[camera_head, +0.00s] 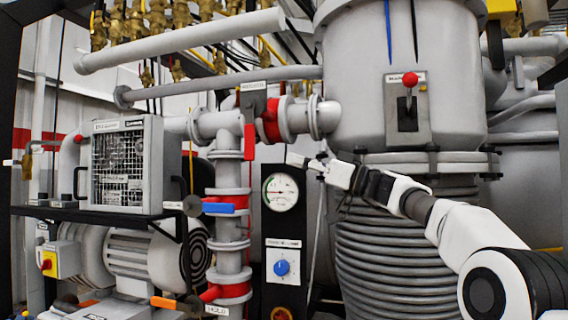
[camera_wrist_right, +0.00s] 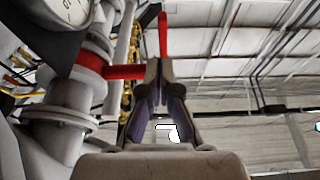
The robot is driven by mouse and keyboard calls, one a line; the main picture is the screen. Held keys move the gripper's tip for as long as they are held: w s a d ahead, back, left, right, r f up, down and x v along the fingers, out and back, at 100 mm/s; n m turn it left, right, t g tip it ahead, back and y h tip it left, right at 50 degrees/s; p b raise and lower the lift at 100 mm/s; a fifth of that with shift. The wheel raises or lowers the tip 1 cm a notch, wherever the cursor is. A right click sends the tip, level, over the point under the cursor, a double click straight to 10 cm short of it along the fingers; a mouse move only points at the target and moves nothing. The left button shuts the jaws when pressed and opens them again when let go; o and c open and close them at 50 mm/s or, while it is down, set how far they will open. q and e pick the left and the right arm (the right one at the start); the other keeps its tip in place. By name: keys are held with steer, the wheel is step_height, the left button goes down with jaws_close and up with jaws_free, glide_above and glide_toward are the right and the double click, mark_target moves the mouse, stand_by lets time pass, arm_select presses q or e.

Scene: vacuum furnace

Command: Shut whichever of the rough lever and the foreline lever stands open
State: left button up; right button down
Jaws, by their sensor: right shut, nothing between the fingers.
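A red lever (camera_head: 249,142) hangs straight down at the upper valve, whose red body (camera_head: 270,120) sits on a horizontal pipe. A blue lever (camera_head: 219,208) lies level across the vertical pipe below it. An orange lever (camera_head: 163,302) lies level at lower left, near another red valve body (camera_head: 235,290). Valve labels are too small to read surely. My right gripper (camera_head: 318,164) is shut and empty, right of the red lever and above the gauge. The right wrist view shows its closed fingertips (camera_wrist_right: 155,85) near a red lever (camera_wrist_right: 163,35); contact is unclear. My left gripper is out of view.
A black panel with a round gauge (camera_head: 281,192) and blue knob (camera_head: 281,267) stands below my right gripper. The large grey chamber (camera_head: 352,75), with a red-knobbed switch (camera_head: 410,80), rises to the right. A caged unit (camera_head: 122,165) and pump (camera_head: 130,250) fill the left.

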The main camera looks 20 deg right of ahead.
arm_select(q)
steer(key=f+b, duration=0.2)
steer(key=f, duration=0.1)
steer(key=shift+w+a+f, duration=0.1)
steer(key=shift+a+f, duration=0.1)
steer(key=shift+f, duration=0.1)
arm_select(e)
steer(key=d+f, duration=0.1)
steer(key=s+f, duration=0.1)
steer(key=f, duration=0.1)
steer(key=s+d+f, duration=0.1)
steer(key=shift+d+f, duration=0.3)
steer(key=shift+f, duration=0.05)
steer(key=shift+s+d, duration=0.1)
